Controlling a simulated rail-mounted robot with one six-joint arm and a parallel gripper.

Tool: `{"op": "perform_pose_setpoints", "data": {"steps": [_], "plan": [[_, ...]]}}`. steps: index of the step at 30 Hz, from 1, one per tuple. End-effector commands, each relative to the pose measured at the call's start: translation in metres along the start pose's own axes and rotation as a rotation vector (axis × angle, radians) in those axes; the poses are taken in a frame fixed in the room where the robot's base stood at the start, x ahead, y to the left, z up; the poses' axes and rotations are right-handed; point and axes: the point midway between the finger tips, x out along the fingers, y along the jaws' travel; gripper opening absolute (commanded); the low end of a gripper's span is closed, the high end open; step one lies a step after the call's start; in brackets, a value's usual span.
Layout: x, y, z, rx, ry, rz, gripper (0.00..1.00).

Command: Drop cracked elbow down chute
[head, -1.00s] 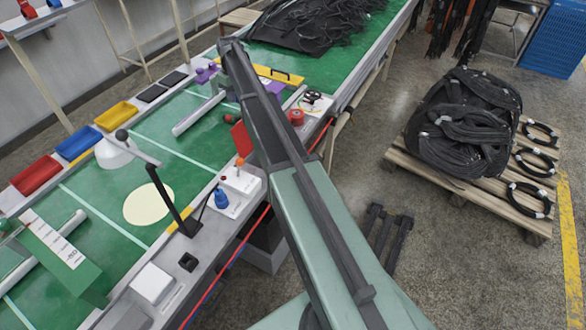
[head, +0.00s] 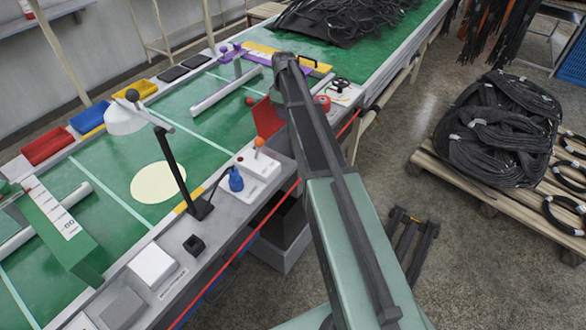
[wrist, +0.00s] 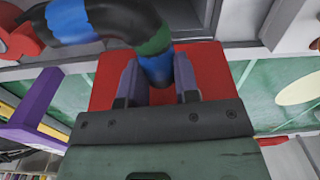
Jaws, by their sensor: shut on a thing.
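In the wrist view, my gripper (wrist: 158,84) is shut on a black curved hose elbow (wrist: 185,18) with blue and green bands. One end of the elbow sits between the fingers, and the rest arches up and to the left. A crack cannot be made out. A red panel (wrist: 103,85) lies behind the fingers; it also shows in the head view (head: 267,117), at the bench's near edge beside my arm. I cannot tell whether it belongs to the chute. In the head view, my arm hides the gripper and the elbow.
A desk lamp (head: 126,118), a white control box with an orange knob (head: 260,170) and a red tape roll (head: 322,103) stand along the bench edge. A grey bin (head: 284,250) is below. A pallet of black hose coils (head: 495,130) stands right.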

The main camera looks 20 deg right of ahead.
Motion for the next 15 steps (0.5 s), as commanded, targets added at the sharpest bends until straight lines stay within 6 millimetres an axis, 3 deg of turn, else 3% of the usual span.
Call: {"op": "perform_pose_setpoints", "data": {"steps": [8,15], "plan": [[0.011,0.0,0.001,-0.006,0.0,0.001,0.06],[0.048,0.001,0.001,-0.005,0.0,0.001,0.06]]}}
